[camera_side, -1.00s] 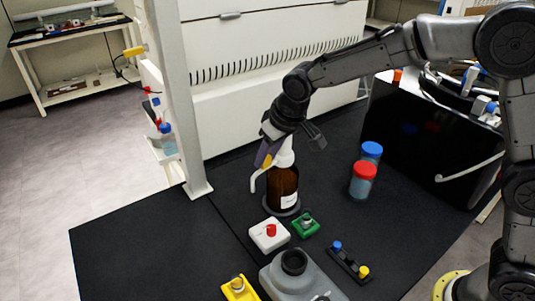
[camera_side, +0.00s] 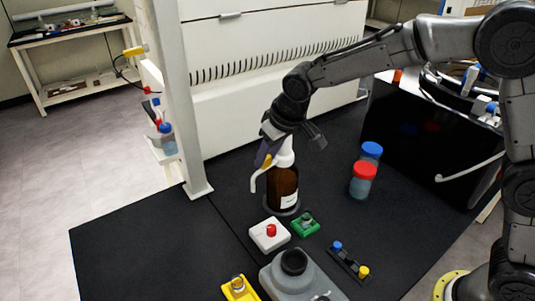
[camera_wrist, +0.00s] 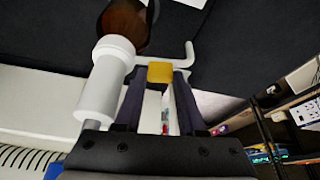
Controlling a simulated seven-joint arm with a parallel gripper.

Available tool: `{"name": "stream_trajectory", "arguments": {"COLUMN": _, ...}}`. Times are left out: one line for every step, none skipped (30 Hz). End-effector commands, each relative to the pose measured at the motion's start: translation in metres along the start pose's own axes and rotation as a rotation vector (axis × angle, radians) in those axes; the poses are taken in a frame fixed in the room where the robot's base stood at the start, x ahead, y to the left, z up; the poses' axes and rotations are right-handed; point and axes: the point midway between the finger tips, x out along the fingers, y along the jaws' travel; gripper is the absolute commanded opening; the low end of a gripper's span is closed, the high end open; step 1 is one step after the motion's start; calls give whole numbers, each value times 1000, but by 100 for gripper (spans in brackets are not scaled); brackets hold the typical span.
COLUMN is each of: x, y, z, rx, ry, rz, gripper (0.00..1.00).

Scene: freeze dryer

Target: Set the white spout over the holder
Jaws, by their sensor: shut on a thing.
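A brown bottle (camera_side: 283,186) stands upright on a round grey base. Its white pump head (camera_side: 284,152) has a white spout (camera_side: 255,181) that reaches left and bends down at its tip. In the wrist view the spout (camera_wrist: 187,60) runs right from the white pump (camera_wrist: 103,85). My gripper (camera_wrist: 160,85) is shut on a small yellow block (camera_wrist: 160,72) beside the spout. I cannot tell whether the block is fixed to it. Which thing is the holder is unclear; a white block with a red knob (camera_side: 269,235) lies in front of the bottle, below the spout tip.
A green block (camera_side: 305,224), a black strip with blue and yellow caps (camera_side: 349,262), a grey container (camera_side: 300,279) and a yellow block (camera_side: 239,288) are in front. Red- and blue-lidded jars (camera_side: 364,181) stand right. A white post (camera_side: 180,110) rises left. The left front mat is clear.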

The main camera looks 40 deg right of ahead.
Motion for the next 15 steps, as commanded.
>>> {"name": "stream_trajectory", "arguments": {"x": -1, "y": 0, "z": -1, "rx": 1, "ry": 2, "rz": 0, "gripper": 0}}
{"name": "stream_trajectory", "arguments": {"x": -1, "y": 0, "z": -1, "rx": 0, "ry": 2, "rz": 0, "gripper": 0}}
{"name": "stream_trajectory", "arguments": {"x": -1, "y": 0, "z": 0, "rx": -2, "ry": 2, "rz": -1, "gripper": 0}}
{"name": "stream_trajectory", "arguments": {"x": -1, "y": 0, "z": 0, "rx": -4, "ry": 2, "rz": -2, "gripper": 0}}
{"name": "stream_trajectory", "arguments": {"x": -1, "y": 1, "z": 0, "rx": -7, "ry": 2, "rz": -3, "gripper": 0}}
{"name": "stream_trajectory", "arguments": {"x": -1, "y": 1, "z": 0, "rx": -15, "ry": 2, "rz": -6, "gripper": 0}}
{"name": "stream_trajectory", "arguments": {"x": -2, "y": 1, "z": 1, "rx": -21, "ry": 2, "rz": -9, "gripper": 0}}
{"name": "stream_trajectory", "arguments": {"x": -2, "y": 1, "z": 1, "rx": -28, "ry": 2, "rz": -12, "gripper": 0}}
{"name": "stream_trajectory", "arguments": {"x": -2, "y": 1, "z": 2, "rx": -40, "ry": 2, "rz": -18, "gripper": 0}}
{"name": "stream_trajectory", "arguments": {"x": -3, "y": 1, "z": 3, "rx": -53, "ry": 2, "rz": -22, "gripper": 0}}
{"name": "stream_trajectory", "arguments": {"x": -3, "y": 1, "z": 4, "rx": -65, "ry": 2, "rz": -28, "gripper": 0}}
{"name": "stream_trajectory", "arguments": {"x": -4, "y": 2, "z": 5, "rx": -84, "ry": 2, "rz": -36, "gripper": 0}}
{"name": "stream_trajectory", "arguments": {"x": -4, "y": 2, "z": 6, "rx": -101, "ry": 2, "rz": -43, "gripper": 0}}
{"name": "stream_trajectory", "arguments": {"x": -4, "y": 2, "z": 7, "rx": -118, "ry": 1, "rz": -51, "gripper": 0}}
{"name": "stream_trajectory", "arguments": {"x": -5, "y": 3, "z": 9, "rx": -144, "ry": 2, "rz": -61, "gripper": 0}}
